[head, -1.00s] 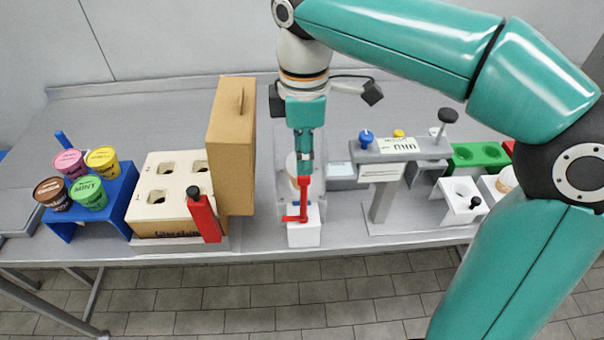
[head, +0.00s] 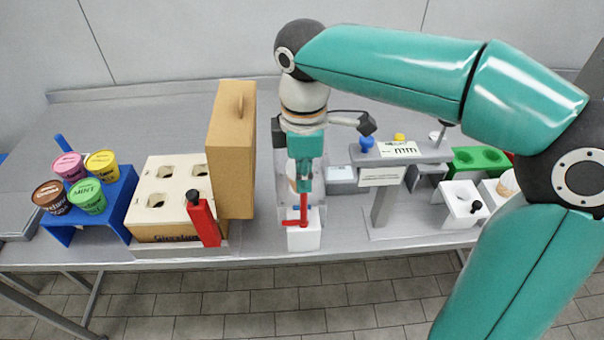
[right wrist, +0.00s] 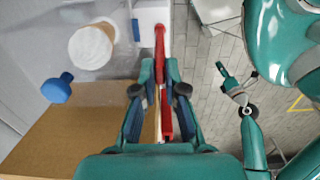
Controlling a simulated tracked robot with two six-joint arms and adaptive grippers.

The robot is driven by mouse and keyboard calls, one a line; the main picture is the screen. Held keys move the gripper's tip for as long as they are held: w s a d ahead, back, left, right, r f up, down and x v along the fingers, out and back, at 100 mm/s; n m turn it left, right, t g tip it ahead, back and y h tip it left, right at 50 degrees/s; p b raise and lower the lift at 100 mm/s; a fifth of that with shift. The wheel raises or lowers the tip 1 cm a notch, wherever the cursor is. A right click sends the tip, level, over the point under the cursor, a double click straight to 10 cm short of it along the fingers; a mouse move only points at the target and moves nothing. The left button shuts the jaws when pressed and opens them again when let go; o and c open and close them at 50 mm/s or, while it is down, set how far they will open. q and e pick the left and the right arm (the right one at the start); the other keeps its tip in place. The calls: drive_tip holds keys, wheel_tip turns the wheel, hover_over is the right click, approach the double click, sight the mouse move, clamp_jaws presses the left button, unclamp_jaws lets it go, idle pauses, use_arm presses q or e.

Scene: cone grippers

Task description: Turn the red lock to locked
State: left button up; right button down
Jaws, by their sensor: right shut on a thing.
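The red lock (head: 303,216) stands on a white block (head: 304,240) at the table's front edge. It has an upright part and a short arm pointing left. My right gripper (head: 304,188) points down at the lock and is shut on its upright part; its fingers hide the top. In the right wrist view the gripper (right wrist: 160,88) has the red lock (right wrist: 160,45) between its fingers. A small teal and grey arm end over the floor (right wrist: 234,88), seemingly my left gripper, is too small to read. The left gripper is outside the head view.
A tall brown box (head: 232,150) stands close to the left of the gripper. A red post with a black knob (head: 205,221) leans by the cream holed box (head: 166,190). A grey stand (head: 384,205) is to the right. Tubs on a blue rack (head: 118,205) stand far left.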

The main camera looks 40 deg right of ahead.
drive_tip(key=shift+a, duration=0.15)
drive_tip(key=shift+w, duration=0.1)
drive_tip(key=shift+r, duration=0.1)
drive_tip(key=m, duration=0.3)
drive_tip(key=shift+m+p, duration=0.35)
drive_tip(key=shift+m, duration=0.05)
drive_tip(key=m, duration=0.4)
drive_tip(key=shift+d+m+p, duration=0.2)
drive_tip(key=shift+m+p, duration=0.1)
drive_tip(key=m, duration=0.4)
drive_tip(key=shift+m, duration=2.8)
